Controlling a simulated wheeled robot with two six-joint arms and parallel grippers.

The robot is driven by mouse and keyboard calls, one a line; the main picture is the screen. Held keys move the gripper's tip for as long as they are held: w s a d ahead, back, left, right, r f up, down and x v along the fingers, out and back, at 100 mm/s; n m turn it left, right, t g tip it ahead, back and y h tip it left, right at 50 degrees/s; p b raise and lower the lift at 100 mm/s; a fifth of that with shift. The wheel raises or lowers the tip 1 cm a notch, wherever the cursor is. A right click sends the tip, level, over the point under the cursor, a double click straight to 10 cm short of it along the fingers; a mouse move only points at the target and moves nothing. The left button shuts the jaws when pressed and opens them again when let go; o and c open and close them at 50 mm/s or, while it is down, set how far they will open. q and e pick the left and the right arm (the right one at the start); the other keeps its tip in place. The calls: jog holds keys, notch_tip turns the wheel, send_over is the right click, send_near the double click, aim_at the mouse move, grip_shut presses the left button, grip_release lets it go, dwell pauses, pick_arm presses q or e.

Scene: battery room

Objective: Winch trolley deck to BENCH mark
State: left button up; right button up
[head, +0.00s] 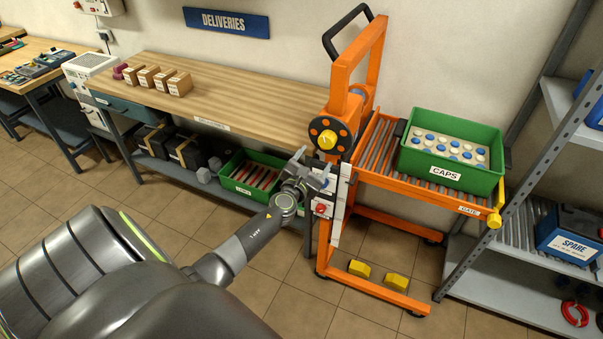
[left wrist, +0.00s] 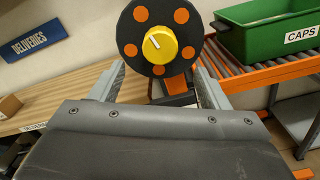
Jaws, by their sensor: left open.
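The orange trolley (head: 375,60) stands at the right end of the wooden bench (head: 235,103). Its roller deck (head: 375,140) carries a green CAPS bin (head: 450,180) holding white and blue caps. The winch wheel (head: 318,128), a black disc with orange dots and a yellow knob (head: 327,140), is on the trolley's mast. My left gripper (head: 312,172) is open and empty, just below and in front of the wheel. In the left wrist view the wheel (left wrist: 136,30) and knob (left wrist: 160,44) appear ahead, between and beyond the fingers (left wrist: 160,75). I cannot make out a BENCH mark. My right gripper is not in view.
Several small boxes (head: 179,84) stand on the bench. Another green bin (head: 240,178) is on its lower shelf. A yellow-ended gate (head: 468,210) closes the deck's front. A metal rack (head: 520,190) with a blue SPARE box (head: 567,238) stands right. Floor (head: 290,305) before the trolley is clear.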

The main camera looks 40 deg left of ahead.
pick_arm(q)
jog(key=v, duration=0.8)
jog(key=shift+s+d, duration=0.1)
jog(key=shift+s, duration=0.1)
